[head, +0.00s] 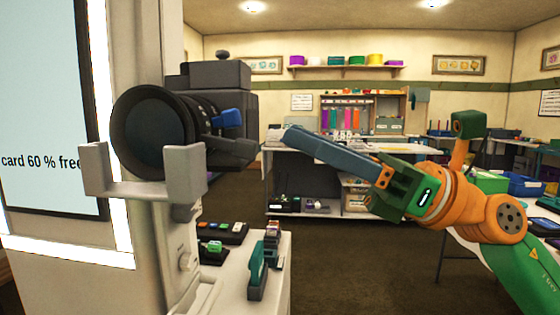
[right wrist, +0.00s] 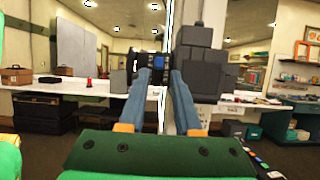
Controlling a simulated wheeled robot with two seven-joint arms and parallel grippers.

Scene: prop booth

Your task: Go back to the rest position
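My right gripper (head: 290,135) reaches in from the right in the head view, its blue-grey fingers pointing left. In the right wrist view its two fingers (right wrist: 160,80) stand apart, with nothing held between them. A black camera with a large round lens (head: 150,130) and a blue lever sits at a pale grey U-shaped bracket (head: 145,188) on a post. The fingertips are to the right of the camera, with a visible gap in the head view. The dark camera body also shows beyond the fingers in the right wrist view (right wrist: 200,72). My left gripper is not in view.
A lit screen panel (head: 45,110) stands at the left. A pale counter (head: 240,270) below the camera holds small coloured items and a teal stapler-like object (head: 257,270). A shelved white table (head: 330,160) stands farther back. Dark floor between is open.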

